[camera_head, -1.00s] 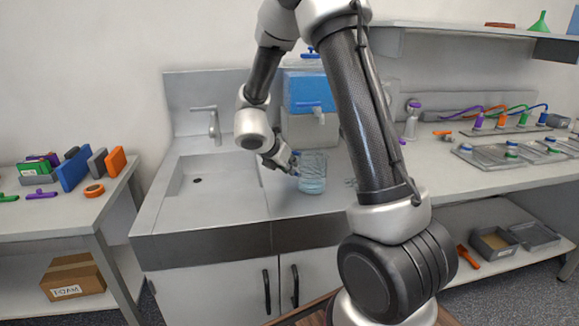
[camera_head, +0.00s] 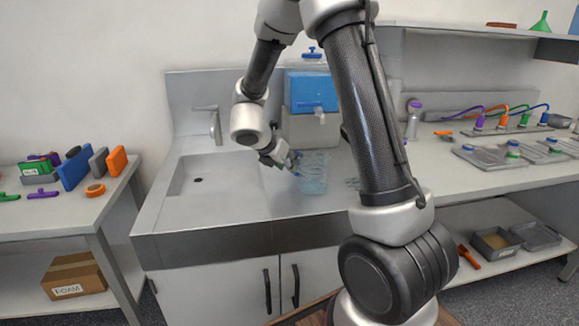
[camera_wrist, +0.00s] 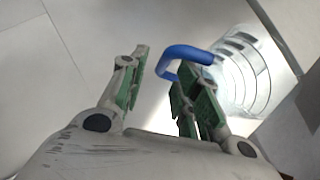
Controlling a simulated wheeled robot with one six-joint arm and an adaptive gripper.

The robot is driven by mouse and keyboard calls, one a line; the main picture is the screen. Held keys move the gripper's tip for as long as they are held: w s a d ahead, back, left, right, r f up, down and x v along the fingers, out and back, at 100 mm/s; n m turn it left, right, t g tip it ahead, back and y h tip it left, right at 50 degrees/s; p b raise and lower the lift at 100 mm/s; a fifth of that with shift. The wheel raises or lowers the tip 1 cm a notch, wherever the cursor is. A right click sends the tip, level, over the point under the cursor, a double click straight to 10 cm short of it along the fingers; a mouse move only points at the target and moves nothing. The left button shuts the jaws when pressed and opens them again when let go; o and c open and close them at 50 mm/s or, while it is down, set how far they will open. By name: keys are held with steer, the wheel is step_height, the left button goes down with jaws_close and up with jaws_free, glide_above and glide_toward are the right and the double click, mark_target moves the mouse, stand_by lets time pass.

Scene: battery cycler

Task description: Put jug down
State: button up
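The clear jug (camera_head: 313,174) stands upright on the counter (camera_head: 285,205) to the right of the sink basin. In the wrist view the jug (camera_wrist: 250,75) is at the upper right, with its blue handle (camera_wrist: 183,52) toward my gripper. My gripper (camera_wrist: 165,88) is open. The handle's outer bar lies in the gap between the fingers, close to the right finger and apart from the left one. The right finger hides the handle's lower part. In the head view my gripper (camera_head: 285,161) is at the jug's left side.
The sink basin (camera_head: 210,172) and tap (camera_head: 214,122) are to the left. A blue container with a tap (camera_head: 310,90) stands behind the jug. My arm hides part of the counter to the right. Bare counter lies in front of the jug.

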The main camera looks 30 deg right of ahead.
steer(key=s+a+r+n+t+y, duration=0.1)
steer(key=a+r+n+t+y, duration=0.35)
steer(key=r+n, duration=0.65)
steer(key=s+a+r+n+t+y, duration=0.1)
steer(key=a+r+n+t+y, duration=0.35)
steer(key=r+n, duration=0.6)
steer(key=s+a+f+n+g+y, duration=0.1)
steer(key=s+a+n+g+y, duration=0.2)
steer(key=s+n, duration=1)
steer(key=s+d+f+n+g+h, duration=0.2)
steer(key=s+d+n+g, duration=0.1)
steer(key=s+d+n, duration=0.2)
steer(key=s+d+f+n+g+h, duration=0.2)
steer(key=s+d+n, duration=0.3)
steer(key=s+n, duration=0.3)
steer(key=shift+s+d+f+n+g, duration=0.35)
steer(key=shift+s+g, duration=0.25)
steer(key=shift+s, duration=0.5)
